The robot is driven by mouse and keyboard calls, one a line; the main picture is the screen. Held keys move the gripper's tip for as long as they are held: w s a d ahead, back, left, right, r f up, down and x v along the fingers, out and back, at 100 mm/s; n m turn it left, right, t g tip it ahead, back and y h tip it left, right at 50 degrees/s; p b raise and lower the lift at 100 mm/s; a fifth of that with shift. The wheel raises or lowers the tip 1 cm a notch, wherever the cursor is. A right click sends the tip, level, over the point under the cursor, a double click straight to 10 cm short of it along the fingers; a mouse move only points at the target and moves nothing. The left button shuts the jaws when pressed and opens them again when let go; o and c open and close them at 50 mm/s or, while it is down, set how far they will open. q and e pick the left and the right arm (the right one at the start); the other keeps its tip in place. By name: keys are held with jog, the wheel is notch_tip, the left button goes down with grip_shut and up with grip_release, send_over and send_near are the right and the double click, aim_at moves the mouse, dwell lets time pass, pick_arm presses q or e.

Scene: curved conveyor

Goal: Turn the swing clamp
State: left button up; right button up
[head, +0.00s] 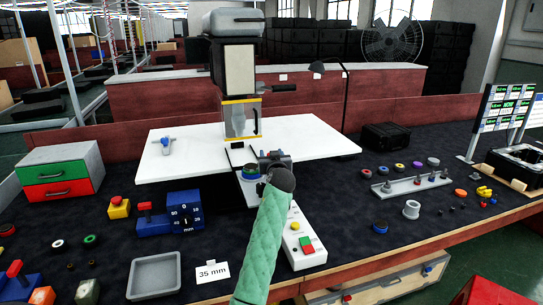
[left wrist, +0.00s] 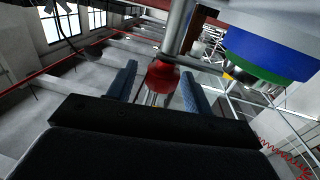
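My left arm comes in from the bottom middle of the head view, and my left gripper (head: 273,160) is at the fixture under the press. The arm hides much of it. In the left wrist view the two blue fingers of my left gripper (left wrist: 158,85) stand apart on either side of a red knob (left wrist: 161,77). A gap shows at the left finger, so they do not look closed on it. A grey rod (left wrist: 178,28) rises from the knob, seemingly the swing clamp's handle. A blue and green round part (head: 250,172) sits just left of the gripper; it also shows in the left wrist view (left wrist: 262,55).
The press (head: 238,75) stands behind the fixture on a white plate (head: 310,145). A button box (head: 302,240) lies right of my arm. A blue dial unit (head: 184,213), grey tray (head: 154,276) and drawer box (head: 62,170) are left. A peg rack (head: 410,185) is right.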

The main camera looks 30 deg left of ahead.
pick_arm(q)
jog(key=b+v, duration=0.2)
jog(key=v, duration=0.6)
pick_arm(e)
jog(key=shift+t+y, duration=0.3)
jog(key=shift+y, duration=0.1)
jog(key=a+f, duration=0.1)
jog(key=w+a+f, duration=0.1)
jog(key=f, duration=0.1)
jog(key=shift+w+a+f, duration=0.1)
jog(key=shift+a+f, duration=0.15)
jog(key=shift+f, duration=0.05)
jog(key=shift+a+r, duration=0.15)
jog(key=shift+a, duration=0.05)
pick_arm(q)
jog(key=shift+f, duration=0.15)
